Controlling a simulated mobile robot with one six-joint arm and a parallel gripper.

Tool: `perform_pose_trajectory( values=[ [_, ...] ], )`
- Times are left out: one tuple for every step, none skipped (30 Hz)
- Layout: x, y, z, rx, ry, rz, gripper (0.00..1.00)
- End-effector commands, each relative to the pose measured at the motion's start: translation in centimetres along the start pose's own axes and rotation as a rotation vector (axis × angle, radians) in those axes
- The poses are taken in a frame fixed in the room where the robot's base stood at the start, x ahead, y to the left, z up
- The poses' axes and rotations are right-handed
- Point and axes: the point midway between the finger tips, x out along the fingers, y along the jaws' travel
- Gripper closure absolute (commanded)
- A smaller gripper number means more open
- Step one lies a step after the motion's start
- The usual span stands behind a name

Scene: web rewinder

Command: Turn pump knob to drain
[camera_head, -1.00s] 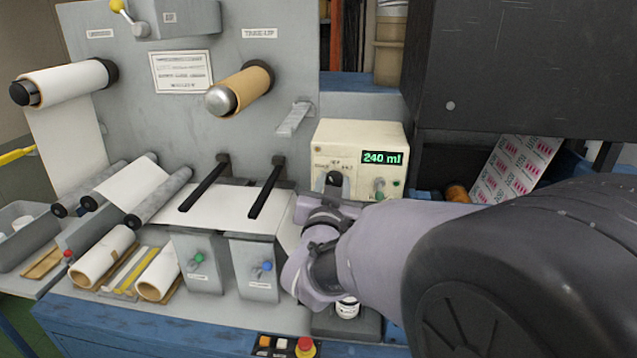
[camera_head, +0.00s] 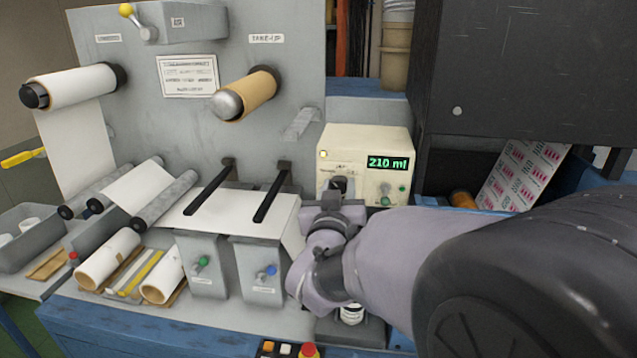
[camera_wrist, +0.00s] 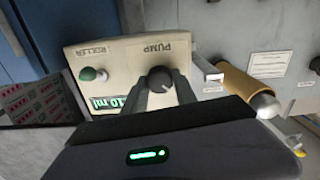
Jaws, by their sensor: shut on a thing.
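The cream pump box (camera_head: 365,150) stands at the back of the bench, right of the grey panel. Its green display (camera_head: 388,163) reads 210 ml. The dark round pump knob (camera_wrist: 159,79) sits under the PUMP label in the wrist view. My gripper (camera_wrist: 162,86) has its two fingers on either side of the knob and is shut on it. In the head view my gripper (camera_head: 338,190) reaches the box's front and mostly covers the knob. The knob's pointer and position marks are too small or hidden to read.
A green-capped ROLLER switch (camera_wrist: 92,74) is close beside the knob. The take-up roll (camera_head: 245,96) and black guide bars (camera_head: 270,192) stand to the left. A large dark cabinet (camera_head: 520,70) is at the right.

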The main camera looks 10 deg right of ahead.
Motion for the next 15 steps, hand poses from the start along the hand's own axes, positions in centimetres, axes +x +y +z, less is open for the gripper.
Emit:
perform_pose_trajectory(
  values=[
    [0.00,-0.01,-0.05,-0.001,0.002,0.000,1.00],
    [0.00,-0.01,-0.05,-0.001,0.002,0.000,1.00],
    [0.00,0.00,-0.05,-0.001,0.002,0.000,1.00],
    [0.00,0.00,-0.05,-0.001,0.002,0.000,0.62],
    [0.00,0.00,-0.05,-0.001,0.002,0.000,0.57],
    [0.00,0.00,-0.05,-0.001,0.002,0.000,0.49],
    [0.00,0.00,-0.04,-0.001,0.001,0.000,0.45],
    [0.00,0.00,-0.04,-0.001,0.001,0.000,0.45],
    [0.00,0.00,-0.03,0.000,0.001,0.000,0.45],
    [0.00,0.00,-0.03,0.000,0.001,0.000,0.45],
    [0.00,0.00,-0.03,0.000,0.001,0.000,0.45],
    [0.00,0.00,-0.02,0.000,0.001,0.000,0.45],
    [0.00,0.00,-0.02,0.000,0.001,0.000,0.45],
    [0.00,0.00,-0.01,0.000,0.001,0.000,0.45],
    [-0.02,0.00,-0.02,0.000,0.001,0.000,0.45]
  ],
)
